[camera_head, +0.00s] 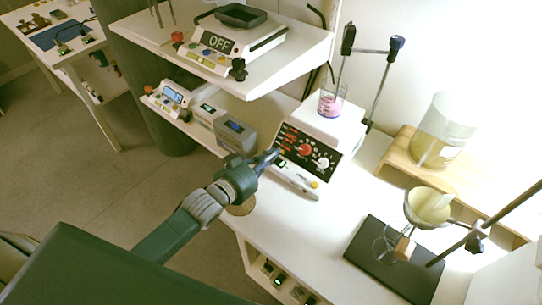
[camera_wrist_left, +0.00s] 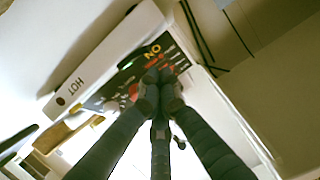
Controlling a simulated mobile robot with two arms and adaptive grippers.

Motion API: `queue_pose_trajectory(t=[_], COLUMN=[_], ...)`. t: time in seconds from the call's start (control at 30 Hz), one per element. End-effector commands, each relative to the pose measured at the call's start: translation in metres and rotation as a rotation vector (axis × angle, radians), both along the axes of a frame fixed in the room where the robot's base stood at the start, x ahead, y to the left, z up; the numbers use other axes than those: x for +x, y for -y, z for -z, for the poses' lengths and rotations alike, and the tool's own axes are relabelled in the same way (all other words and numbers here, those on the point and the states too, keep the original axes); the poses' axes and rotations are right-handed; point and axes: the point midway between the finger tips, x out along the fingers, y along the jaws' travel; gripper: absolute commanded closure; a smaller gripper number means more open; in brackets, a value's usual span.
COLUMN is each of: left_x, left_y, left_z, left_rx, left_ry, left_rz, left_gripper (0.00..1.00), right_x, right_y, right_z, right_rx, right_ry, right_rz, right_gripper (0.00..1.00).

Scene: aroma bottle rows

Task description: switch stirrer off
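The stirrer (camera_head: 334,127) is a white hotplate unit on the bench with a dark front panel, a red knob (camera_head: 305,149) and a pale knob. A beaker of pink liquid (camera_head: 331,104) stands on it. My left gripper (camera_head: 274,154) is at the left edge of the panel. In the left wrist view, the gripper's fingers (camera_wrist_left: 161,82) are drawn together in front of the stirrer panel (camera_wrist_left: 128,85), near lit yellow letters and a red mark. HOT is printed on the white casing. The fingertips hide part of the panel; contact is unclear. My right gripper is not in view.
A device showing OFF (camera_head: 219,43) sits on the shelf at upper left, with other instruments (camera_head: 225,125) below it. A stand on a black base (camera_head: 390,270) and a large beaker (camera_head: 442,130) are at right.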

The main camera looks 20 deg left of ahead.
Motion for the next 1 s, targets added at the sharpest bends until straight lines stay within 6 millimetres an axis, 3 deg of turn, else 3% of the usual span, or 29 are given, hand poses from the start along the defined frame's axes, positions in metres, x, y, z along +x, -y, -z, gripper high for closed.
queue_pose_trajectory(t=[0.47, 0.7, 1.0], left_x=[0.000, 0.001, 0.002], left_y=[-0.001, -0.002, -0.003], left_z=[0.009, 0.018, 0.012], left_rx=[-0.001, -0.134, -0.130], left_ry=[0.000, -0.048, -0.046], left_rz=[0.001, 0.002, 0.001], left_gripper=[1.00, 1.00, 1.00], right_x=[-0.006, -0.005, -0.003], right_y=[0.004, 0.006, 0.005], right_z=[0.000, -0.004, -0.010], right_rx=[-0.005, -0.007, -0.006], right_ry=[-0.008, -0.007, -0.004], right_rz=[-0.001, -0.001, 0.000], right_gripper=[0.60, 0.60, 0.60])
